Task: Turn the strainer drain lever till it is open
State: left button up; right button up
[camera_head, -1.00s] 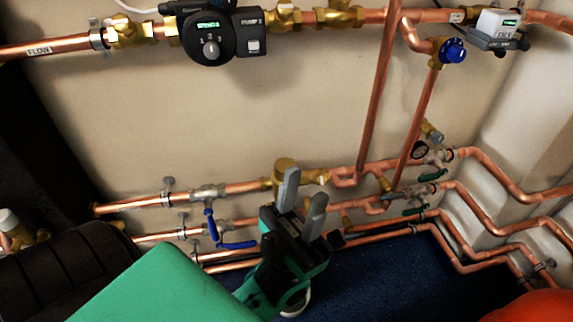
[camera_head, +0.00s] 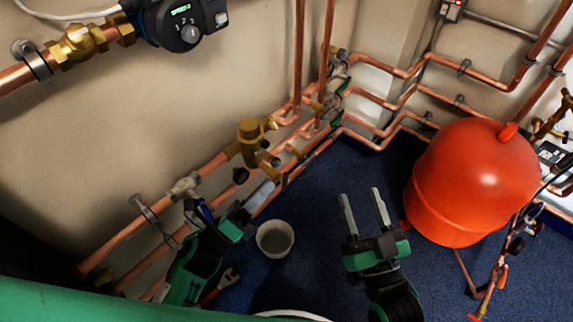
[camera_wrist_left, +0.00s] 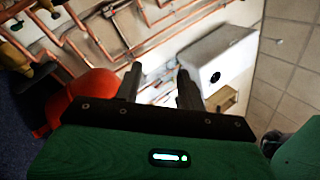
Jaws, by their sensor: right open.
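The brass strainer body (camera_head: 250,132) is on the upper pipe in the head view, left of centre. Small dark parts, such as the round one (camera_head: 240,175) below it, stick out there; I cannot tell which is the drain lever. My left gripper (camera_head: 262,193) is low beside the pipes, below the strainer and apart from its body. In the left wrist view its two fingers (camera_wrist_left: 158,84) stand apart with nothing between them. My right gripper (camera_head: 364,208) is open and empty above the blue floor, right of the strainer.
A pale bucket (camera_head: 275,238) stands on the floor between the grippers. A red-handled tool (camera_head: 222,284) lies near the left arm. A large orange-red vessel (camera_head: 470,185) is at the right. Copper pipes (camera_head: 215,168) run along the wall. Blue floor (camera_head: 330,175) is clear in the middle.

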pick_arm(q)
notch_tip(320, 180, down, 7)
jog(key=w+a+m+g+y+p, duration=0.1)
jog(key=w+m+y, duration=0.15)
jog(key=m, duration=0.25)
jog(key=m+g+y+p, duration=0.1)
jog(key=m+y, duration=0.2)
jog(key=m, duration=0.1)
send_near(284, 177)
jog(key=p+x, duration=0.1)
jog(key=x, duration=1.1)
jog(key=shift+w, duration=0.15)
pick_arm(e)
jog(key=s+f+g+h, duration=0.1)
jog(key=s+f+g, duration=0.3)
jog(key=f+g, duration=0.4)
notch_tip(284, 177, down, 4)
jog(key=shift+s+a+r+g+h, duration=0.15)
jog(key=shift+s+a+g+h, duration=0.2)
jog(key=shift+a, duration=0.1)
pick_arm(q)
jog(key=shift+f, duration=0.1)
grip_shut()
